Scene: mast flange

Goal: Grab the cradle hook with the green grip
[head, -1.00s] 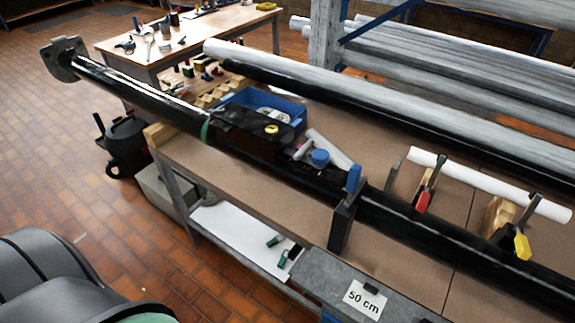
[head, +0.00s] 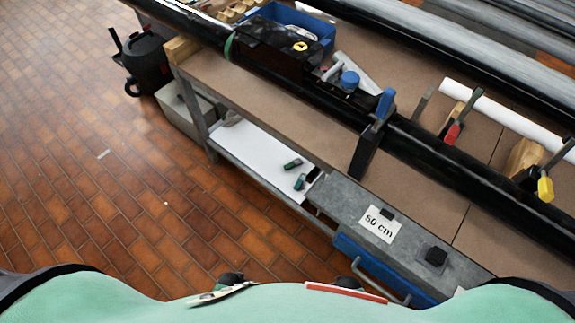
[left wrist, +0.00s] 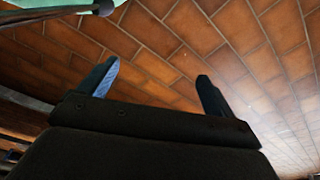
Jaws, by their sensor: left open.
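No hook with a green grip can be made out for certain. Two small dark items with green parts, one (head: 292,164) behind the other (head: 300,182), lie on the white lower shelf (head: 250,150) under the bench; they are too small to tell what they are. My left gripper (left wrist: 158,78) is open and empty in the left wrist view, with brick floor beyond its fingers. It does not show in the head view, so its distance from the bench cannot be told. My right gripper is not in view.
A long black mast (head: 418,152) lies along the bench (head: 265,112). Clamps with blue (head: 384,105), red (head: 453,133) and yellow (head: 545,189) grips stand along it. A grey cabinet (head: 340,205) with a "50 cm" label juts out in front.

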